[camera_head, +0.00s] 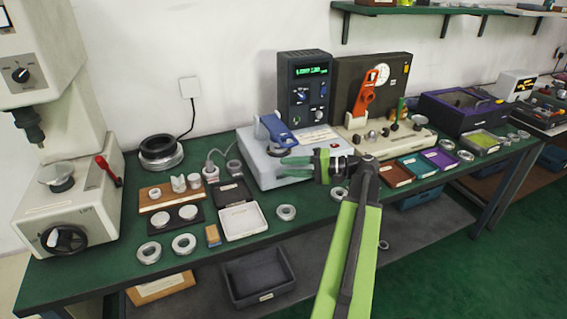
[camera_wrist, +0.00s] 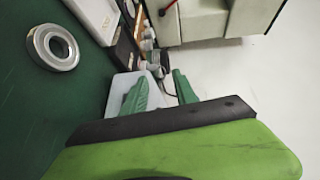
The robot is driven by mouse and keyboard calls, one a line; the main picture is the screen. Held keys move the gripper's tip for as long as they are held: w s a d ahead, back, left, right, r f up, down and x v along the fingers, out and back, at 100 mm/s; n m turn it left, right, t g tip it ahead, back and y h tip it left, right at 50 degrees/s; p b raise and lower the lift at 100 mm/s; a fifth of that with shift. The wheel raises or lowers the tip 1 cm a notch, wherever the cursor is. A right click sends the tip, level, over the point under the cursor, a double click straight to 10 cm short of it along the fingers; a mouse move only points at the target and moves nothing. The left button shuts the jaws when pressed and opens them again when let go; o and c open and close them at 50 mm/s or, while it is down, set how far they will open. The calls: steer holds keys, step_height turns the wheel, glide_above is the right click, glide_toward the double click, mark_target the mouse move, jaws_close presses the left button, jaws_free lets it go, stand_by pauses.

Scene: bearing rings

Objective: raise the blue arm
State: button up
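The blue arm (camera_head: 278,132) is a short lever on the pale grey tester base (camera_head: 262,178), in front of a dark control box with a green display. It slopes down to the right from an upright at its left, over a round metal part. My gripper (camera_head: 281,168) is in front of the tester, just below the blue arm in the head view. Its green fingers point left, apart and empty. In the wrist view the fingers of my gripper (camera_wrist: 160,88) also show a gap. The blue arm cannot be made out there.
The dark control box (camera_head: 305,85) stands behind the tester. An orange-levered gauge station (camera_head: 367,90) is to the right. A metal ring (camera_head: 286,212) and a white box tray (camera_head: 243,221) lie on the green bench at the left. A white press (camera_head: 70,200) stands far left.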

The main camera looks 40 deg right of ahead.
mark_target(282, 143)
steer(key=s+d+r+m+t+h+b, duration=0.1)
steer(key=s+d+r+t+h+b, duration=0.2)
steer(key=s+d, duration=0.7)
steer(key=shift+t+y, duration=0.6)
steer(key=shift+y, duration=0.1)
steer(key=p+x, duration=0.3)
steer(key=x, duration=1.5)
steer(key=shift+a, duration=0.1)
jaws_close()
